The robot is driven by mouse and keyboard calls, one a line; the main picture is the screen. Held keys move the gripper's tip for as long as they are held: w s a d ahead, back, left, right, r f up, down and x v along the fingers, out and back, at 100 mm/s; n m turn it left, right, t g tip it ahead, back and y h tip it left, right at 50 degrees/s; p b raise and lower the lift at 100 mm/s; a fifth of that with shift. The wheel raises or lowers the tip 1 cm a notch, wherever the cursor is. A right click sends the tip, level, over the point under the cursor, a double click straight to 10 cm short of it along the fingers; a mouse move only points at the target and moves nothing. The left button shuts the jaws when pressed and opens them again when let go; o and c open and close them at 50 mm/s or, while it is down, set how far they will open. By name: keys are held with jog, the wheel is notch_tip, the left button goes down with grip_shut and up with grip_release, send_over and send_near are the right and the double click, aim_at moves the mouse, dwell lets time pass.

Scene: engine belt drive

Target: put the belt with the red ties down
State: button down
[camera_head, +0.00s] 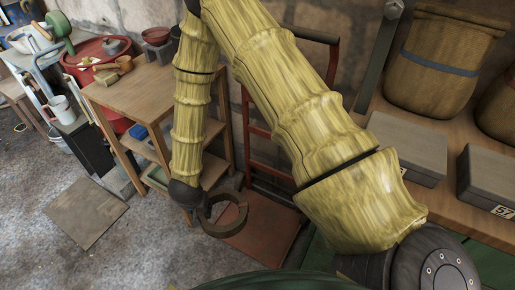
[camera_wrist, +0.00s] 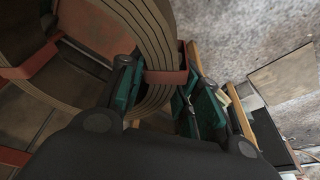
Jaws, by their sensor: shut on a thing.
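The belt with the red ties (camera_wrist: 154,30) is a brown, ribbed loop. It fills the upper left of the wrist view, and a red tie (camera_wrist: 166,77) wraps its band near my fingers. My gripper (camera_wrist: 160,98) is shut on the band, with a teal-padded finger on each side. In the head view the belt (camera_head: 240,222) hangs out to the right of my gripper (camera_head: 204,207), over the reddish-brown base of a red hand truck (camera_head: 262,232). My gripper is partly hidden there by my own wrist.
A wooden table (camera_head: 146,88) with shelves stands left of my arm, with a red drum (camera_head: 88,62) behind it. A bench at right holds grey boxes (camera_head: 410,146) and baskets (camera_head: 435,65). A flat brown panel (camera_head: 86,211) lies on the floor; the concrete around it is clear.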

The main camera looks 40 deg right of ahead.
jog(key=s+d+f+m+b, duration=0.1)
jog(key=d+f+m+b, duration=0.1)
jog(key=f+b, duration=0.5)
jog(key=s+d+f+m+g+b, duration=0.1)
jog(key=d+f+b, duration=0.3)
jog(key=f, duration=0.9)
jog(key=s+d+f+m+b, duration=0.1)
jog(key=d+f+m+b, duration=0.2)
jog(key=f+b, duration=0.7)
jog(key=shift+s+f+m+h+b, duration=0.2)
jog(key=shift+m+h+b, duration=0.2)
jog(key=shift+b, duration=0.15)
jog(key=shift+w+d, duration=0.2)
jog(key=w+d+b, duration=0.1)
jog(key=w+d, duration=0.1)
jog(key=w, duration=0.2)
jog(key=w+d+f+b, duration=0.1)
jog(key=w+d+b, duration=0.1)
jog(key=w+d, duration=0.1)
jog(key=w+d+b, duration=0.2)
jog(key=w, duration=0.4)
jog(key=shift+w+d+f, duration=0.1)
jog(key=shift+d+f, duration=0.1)
notch_tip(320, 180, down, 4)
jog(key=b, duration=0.3)
jog(key=shift+w+r, duration=0.15)
jog(key=shift+r, duration=0.05)
jog(key=shift+d, duration=0.1)
jog(key=c, duration=1)
grip_release()
